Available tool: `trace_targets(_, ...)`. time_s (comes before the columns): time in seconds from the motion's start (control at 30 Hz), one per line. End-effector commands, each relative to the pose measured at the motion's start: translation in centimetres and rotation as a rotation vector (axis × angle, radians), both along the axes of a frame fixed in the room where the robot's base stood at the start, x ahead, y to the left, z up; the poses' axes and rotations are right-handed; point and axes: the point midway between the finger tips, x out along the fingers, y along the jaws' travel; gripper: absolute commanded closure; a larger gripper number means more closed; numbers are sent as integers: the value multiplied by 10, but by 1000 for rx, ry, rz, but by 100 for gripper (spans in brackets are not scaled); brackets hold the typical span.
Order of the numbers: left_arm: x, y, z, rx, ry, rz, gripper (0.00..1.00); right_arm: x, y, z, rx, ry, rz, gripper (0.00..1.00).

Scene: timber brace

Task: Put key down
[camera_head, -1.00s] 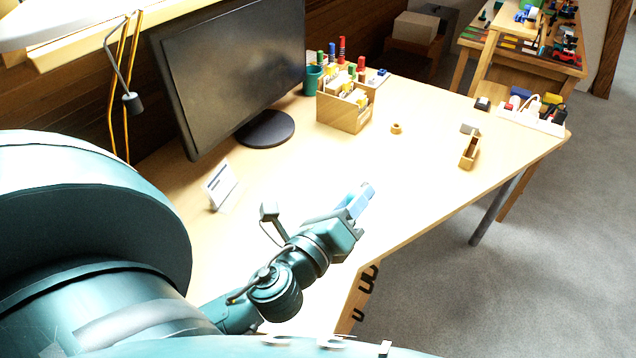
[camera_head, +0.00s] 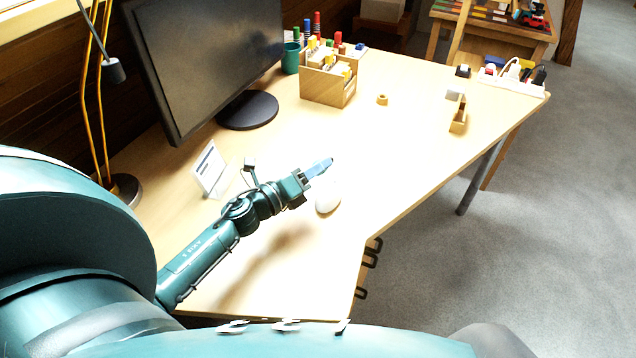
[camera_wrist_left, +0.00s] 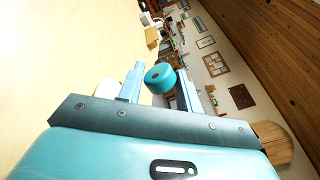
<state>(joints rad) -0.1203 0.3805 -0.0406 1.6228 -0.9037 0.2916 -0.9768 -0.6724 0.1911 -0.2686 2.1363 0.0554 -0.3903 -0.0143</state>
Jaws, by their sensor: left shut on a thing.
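My left gripper (camera_head: 318,169) is over the desk (camera_head: 400,130), just beyond a white computer mouse (camera_head: 328,196). In the left wrist view my left gripper (camera_wrist_left: 160,86) has its two light blue fingers on either side of a small teal round piece with a dark hole, the key (camera_wrist_left: 160,77), and is shut on it. Only this round end of the key shows. In the head view the key cannot be made out at the fingertips. My right gripper is not in view.
A monitor (camera_head: 205,55), a white card stand (camera_head: 209,170) and a lamp (camera_head: 115,72) stand at the left. A wooden organizer (camera_head: 328,84) and a teal cup (camera_head: 291,58) are at the back. A tape roll (camera_head: 382,99) and a wooden holder (camera_head: 458,115) lie farther right. The middle desk is clear.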

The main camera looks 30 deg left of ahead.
Motion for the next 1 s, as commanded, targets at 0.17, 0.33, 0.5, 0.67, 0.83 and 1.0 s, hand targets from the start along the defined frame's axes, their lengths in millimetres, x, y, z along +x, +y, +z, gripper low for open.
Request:
trace_targets(0.17,0,0,-19,-1,0,1,94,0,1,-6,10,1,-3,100)
trace_targets(0.33,0,0,-42,-1,0,1,94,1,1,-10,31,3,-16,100)
trace_targets(0.5,0,0,-45,1,-2,0,94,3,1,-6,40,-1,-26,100)
trace_targets(0.67,0,0,-46,2,-1,1,94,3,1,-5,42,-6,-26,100)
trace_targets(0.83,0,0,-52,2,-1,1,94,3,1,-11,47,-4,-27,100)
trace_targets(1.0,0,0,-59,2,2,1,94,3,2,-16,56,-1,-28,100)
